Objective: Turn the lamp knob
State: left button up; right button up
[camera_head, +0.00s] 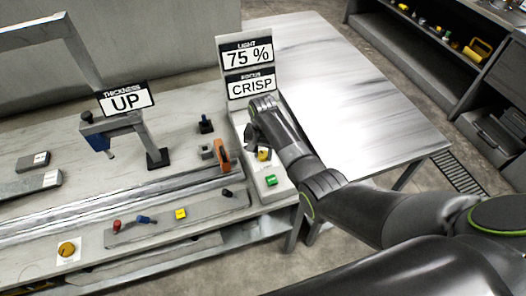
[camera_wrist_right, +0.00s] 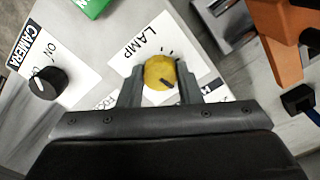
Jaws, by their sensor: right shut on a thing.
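The lamp knob (camera_wrist_right: 160,72) is a round yellow knob with a dark pointer mark, on a white plate lettered LAMP in the right wrist view. In the head view it shows as a small yellow spot (camera_head: 264,154) beside my right gripper (camera_head: 255,138). My right gripper (camera_wrist_right: 160,80) is shut on the lamp knob, one finger on each side of it. The pointer slants toward the lower right of the wrist picture. The light sign (camera_head: 247,54) reads 75 %. My left gripper is not in view.
A black camera knob (camera_wrist_right: 46,82) sits left of the lamp plate. A green button (camera_head: 271,181) is on the same panel. An orange handle (camera_head: 222,157) stands close to the left. The focus sign (camera_head: 250,84) reads CRISP. The pale table (camera_head: 350,80) behind is bare.

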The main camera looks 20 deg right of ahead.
jog(key=shift+r+n+p, duration=0.15)
jog(key=shift+n+p, duration=0.25)
jog(key=shift+n, duration=0.3)
jog(key=o, duration=1)
jog(key=shift+c, duration=0.2)
notch_tip(320, 180, up, 10)
notch_tip(320, 180, up, 7)
jog(key=p, duration=0.3)
send_over(263, 153)
jog(key=shift+s, duration=0.15)
